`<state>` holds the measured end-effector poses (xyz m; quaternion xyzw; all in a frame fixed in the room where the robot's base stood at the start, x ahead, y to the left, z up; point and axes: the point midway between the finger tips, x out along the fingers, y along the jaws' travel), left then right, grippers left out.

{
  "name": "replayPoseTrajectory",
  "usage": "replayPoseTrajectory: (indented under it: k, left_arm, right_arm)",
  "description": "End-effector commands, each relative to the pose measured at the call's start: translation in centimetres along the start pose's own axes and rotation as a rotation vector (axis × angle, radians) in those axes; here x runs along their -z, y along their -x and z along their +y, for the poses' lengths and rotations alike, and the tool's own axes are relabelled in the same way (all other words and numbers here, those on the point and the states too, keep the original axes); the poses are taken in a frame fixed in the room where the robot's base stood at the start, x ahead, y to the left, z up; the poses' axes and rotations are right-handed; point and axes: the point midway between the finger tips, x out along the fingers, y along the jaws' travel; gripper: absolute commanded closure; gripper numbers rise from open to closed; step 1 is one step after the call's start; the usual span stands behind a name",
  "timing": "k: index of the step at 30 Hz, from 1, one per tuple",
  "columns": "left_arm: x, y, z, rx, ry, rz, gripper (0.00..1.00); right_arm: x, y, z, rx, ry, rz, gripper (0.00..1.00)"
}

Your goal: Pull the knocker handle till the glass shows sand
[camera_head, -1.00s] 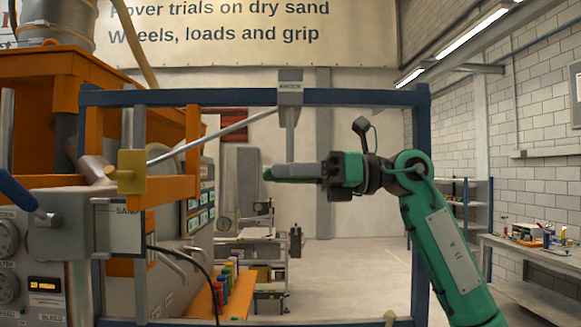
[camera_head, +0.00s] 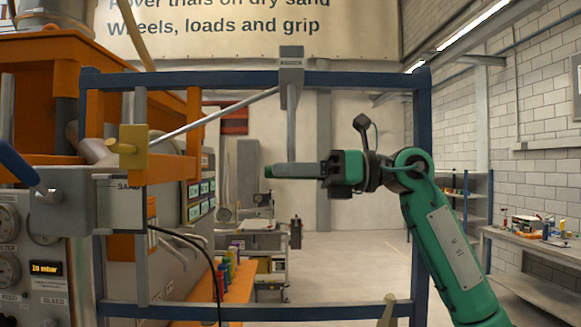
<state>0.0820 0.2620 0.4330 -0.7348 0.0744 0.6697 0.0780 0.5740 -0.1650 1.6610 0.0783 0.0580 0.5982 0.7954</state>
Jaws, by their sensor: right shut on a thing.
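The knocker handle (camera_head: 291,130) is a grey vertical bar. It hangs from a grey block (camera_head: 291,65) on the top beam of a blue frame (camera_head: 215,78). My right gripper (camera_head: 278,171) comes in from the right, with its fingers level and pointing left. It is shut at the lower end of the handle, and the fingers hide that end. My left gripper is not in view.
A thin grey rod (camera_head: 215,115) slants from the yellow clamp (camera_head: 133,147) up to the block. The orange rig (camera_head: 45,85) fills the left. Several coloured bottles stand on an orange shelf (camera_head: 238,290). Open floor (camera_head: 350,262) shows behind the frame; a workbench (camera_head: 530,243) stands right.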

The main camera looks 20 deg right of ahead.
Motion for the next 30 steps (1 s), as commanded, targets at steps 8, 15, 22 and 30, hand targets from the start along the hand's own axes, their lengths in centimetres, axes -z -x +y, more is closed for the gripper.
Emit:
replayPoseTrajectory:
  k: [8, 15, 22, 30]
  left_arm:
    - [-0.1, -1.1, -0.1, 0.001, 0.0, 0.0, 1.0]
    - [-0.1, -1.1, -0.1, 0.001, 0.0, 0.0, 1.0]
    - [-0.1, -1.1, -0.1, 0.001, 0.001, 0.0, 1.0]
    - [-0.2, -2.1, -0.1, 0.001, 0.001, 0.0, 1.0]
  right_arm:
    - [1.8, -0.1, -0.4, -0.001, -0.003, 0.006, 1.0]
    - [1.9, -0.2, -0.4, -0.001, -0.003, 0.01, 0.63]
    - [1.7, -0.1, -0.3, -0.001, -0.002, 0.005, 0.59]
    - [1.9, 1.9, -0.5, 0.003, -0.002, 0.003, 0.59]
